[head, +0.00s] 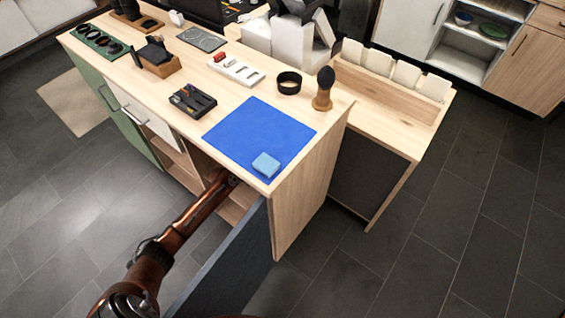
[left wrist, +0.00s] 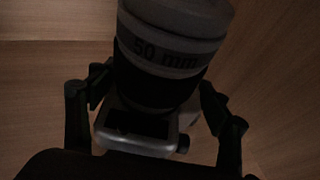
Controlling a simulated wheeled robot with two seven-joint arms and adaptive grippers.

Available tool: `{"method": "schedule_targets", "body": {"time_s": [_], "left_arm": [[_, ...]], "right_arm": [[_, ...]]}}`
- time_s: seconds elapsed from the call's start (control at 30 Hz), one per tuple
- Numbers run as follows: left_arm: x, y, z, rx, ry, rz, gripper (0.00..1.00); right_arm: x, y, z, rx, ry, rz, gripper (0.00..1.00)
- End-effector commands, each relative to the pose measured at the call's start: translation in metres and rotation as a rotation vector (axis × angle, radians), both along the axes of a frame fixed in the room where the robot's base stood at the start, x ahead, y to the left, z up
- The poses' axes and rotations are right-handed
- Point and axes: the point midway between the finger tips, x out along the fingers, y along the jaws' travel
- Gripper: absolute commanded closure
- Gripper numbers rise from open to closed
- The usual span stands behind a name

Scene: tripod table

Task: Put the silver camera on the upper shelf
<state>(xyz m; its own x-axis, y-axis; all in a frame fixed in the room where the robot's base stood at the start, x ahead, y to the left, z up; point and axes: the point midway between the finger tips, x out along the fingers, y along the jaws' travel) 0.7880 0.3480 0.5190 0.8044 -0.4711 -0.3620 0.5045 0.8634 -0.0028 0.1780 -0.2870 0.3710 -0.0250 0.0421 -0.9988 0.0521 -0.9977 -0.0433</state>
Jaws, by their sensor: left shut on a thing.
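The silver camera (left wrist: 152,143) fills the middle of the left wrist view. Its large lens, marked "50 mm", points up in that picture. My left gripper (left wrist: 156,88) is shut on the camera, with one dark finger on each side. In the head view my left arm reaches into the open cabinet under the tabletop (head: 205,170), and the camera is hidden there. Pale wooden cabinet surfaces surround the camera in the left wrist view; whether it touches a shelf, I cannot tell. A wooden shelf (head: 232,213) shows partly beside the open door. My right gripper is out of view.
The dark cabinet door (head: 232,268) stands open close beside my left arm. On the top lie a blue mat (head: 250,130) with a light-blue block (head: 266,164), a black tray (head: 192,100), a black ring (head: 289,83) and a wooden-handled brush (head: 323,90).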

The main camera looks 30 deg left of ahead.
Motion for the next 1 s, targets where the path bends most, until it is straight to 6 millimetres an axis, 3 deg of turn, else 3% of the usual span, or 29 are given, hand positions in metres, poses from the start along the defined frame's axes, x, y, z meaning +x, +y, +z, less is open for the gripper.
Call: {"method": "schedule_targets", "body": {"time_s": [0.33,0.93,0.97,1.0], "left_arm": [[0.003,0.0,0.005,0.0,-0.01,0.001,0.77],[0.003,0.0,-0.007,0.0,-0.011,0.001,0.77],[0.0,0.0,-0.011,0.001,-0.003,0.0,0.28],[0.0,0.0,-0.011,0.001,-0.003,0.0,0.25]], "right_arm": [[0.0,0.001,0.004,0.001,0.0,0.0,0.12],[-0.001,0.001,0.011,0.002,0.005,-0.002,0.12],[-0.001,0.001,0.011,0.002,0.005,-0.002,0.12],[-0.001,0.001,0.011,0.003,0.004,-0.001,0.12]]}}
